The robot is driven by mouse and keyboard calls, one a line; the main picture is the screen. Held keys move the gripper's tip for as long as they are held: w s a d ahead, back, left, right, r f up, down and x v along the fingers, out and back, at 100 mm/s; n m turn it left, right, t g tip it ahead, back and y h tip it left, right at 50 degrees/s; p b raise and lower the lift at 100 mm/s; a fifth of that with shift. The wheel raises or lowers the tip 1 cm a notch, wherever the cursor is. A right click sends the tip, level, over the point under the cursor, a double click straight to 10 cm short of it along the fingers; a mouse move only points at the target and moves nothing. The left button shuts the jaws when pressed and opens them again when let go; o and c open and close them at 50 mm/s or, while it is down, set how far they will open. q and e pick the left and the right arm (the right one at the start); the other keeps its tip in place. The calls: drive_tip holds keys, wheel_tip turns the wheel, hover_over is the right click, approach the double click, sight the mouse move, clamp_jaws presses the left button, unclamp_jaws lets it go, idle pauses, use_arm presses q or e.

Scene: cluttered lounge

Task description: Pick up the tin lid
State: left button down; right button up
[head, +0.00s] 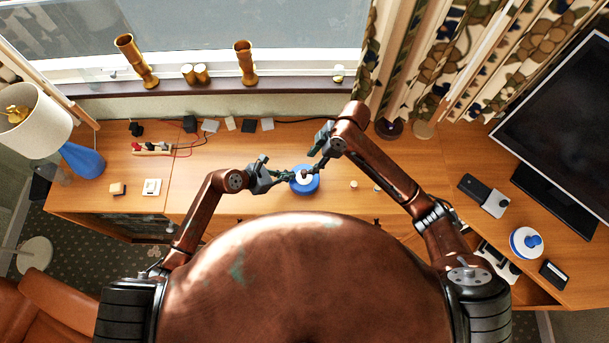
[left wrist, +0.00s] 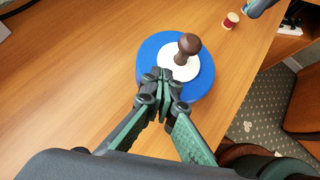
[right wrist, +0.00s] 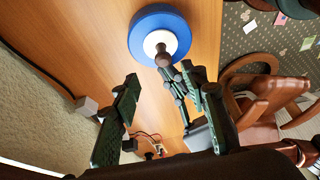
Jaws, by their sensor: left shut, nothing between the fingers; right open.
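A round blue lid (head: 305,186) with a white centre and a brown knob lies on the wooden desk, near its front edge. I take it to be the tin lid. It shows in the left wrist view (left wrist: 152,56) and the right wrist view (right wrist: 135,38). My left gripper (head: 287,176) (left wrist: 163,78) is shut and empty, its tips at the lid's near edge; I cannot tell whether they touch. My right gripper (head: 317,153) (right wrist: 158,80) is open and empty, just behind and above the lid. The lid's underside is hidden.
A white disc with a blue knob (head: 526,242) sits at the far right, near a monitor (head: 560,130). A small red spool (left wrist: 231,20) lies beyond the lid.

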sight(304, 172)
drive_tip(key=x, duration=0.3)
drive_tip(key=shift+a, duration=0.1)
drive_tip(key=shift+s+x, duration=0.2)
drive_tip(key=shift+x, duration=1.15)
drive_tip(key=shift+s+x, duration=0.15)
drive_tip(key=shift+x, duration=1.15)
drive_tip(key=shift+c, duration=0.4)
clamp_jaws()
